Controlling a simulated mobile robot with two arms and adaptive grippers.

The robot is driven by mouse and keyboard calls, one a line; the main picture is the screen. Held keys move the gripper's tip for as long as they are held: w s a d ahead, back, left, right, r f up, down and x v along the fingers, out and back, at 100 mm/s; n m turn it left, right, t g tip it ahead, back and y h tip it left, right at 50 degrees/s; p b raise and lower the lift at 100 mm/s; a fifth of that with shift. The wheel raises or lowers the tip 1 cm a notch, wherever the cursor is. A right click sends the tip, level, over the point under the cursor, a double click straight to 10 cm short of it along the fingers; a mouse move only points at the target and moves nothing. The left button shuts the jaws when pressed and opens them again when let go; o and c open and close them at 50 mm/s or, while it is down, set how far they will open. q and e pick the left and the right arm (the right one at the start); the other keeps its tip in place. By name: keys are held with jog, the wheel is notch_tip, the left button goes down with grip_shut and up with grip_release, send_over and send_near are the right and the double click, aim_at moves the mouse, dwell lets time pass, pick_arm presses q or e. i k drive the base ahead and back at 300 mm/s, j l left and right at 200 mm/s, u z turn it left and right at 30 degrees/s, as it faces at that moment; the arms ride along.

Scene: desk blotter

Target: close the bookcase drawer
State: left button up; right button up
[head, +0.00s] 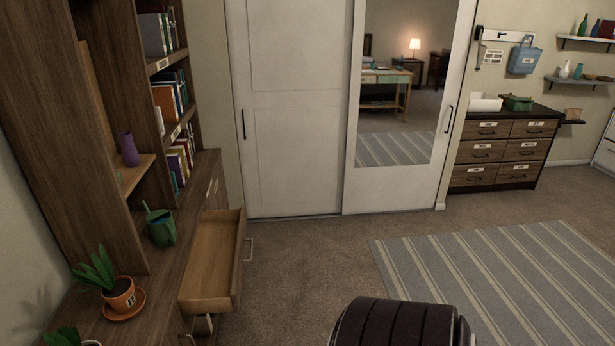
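The wooden bookcase (110,130) stands along the left side, with shelves above a lower cabinet. Its drawer (212,262) is pulled well out toward the right over the carpet. The drawer's inside looks empty from here. The drawer's front panel faces right and carries a metal handle (249,249). Neither of my grippers is in the head view.
On the cabinet top stand a potted plant (122,296) on an orange saucer and a green watering can (160,227). A striped rug (500,285) lies at right. Bare carpet (295,265) is clear right of the drawer. Sliding doors (295,120) close the back.

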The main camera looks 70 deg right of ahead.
aim_at(211, 283)
jog(key=z, duration=0.5)
jog(key=k+l+z, duration=0.1)
jog(key=z, duration=0.4)
jog(key=l+z, duration=0.2)
jog(key=z, duration=0.3)
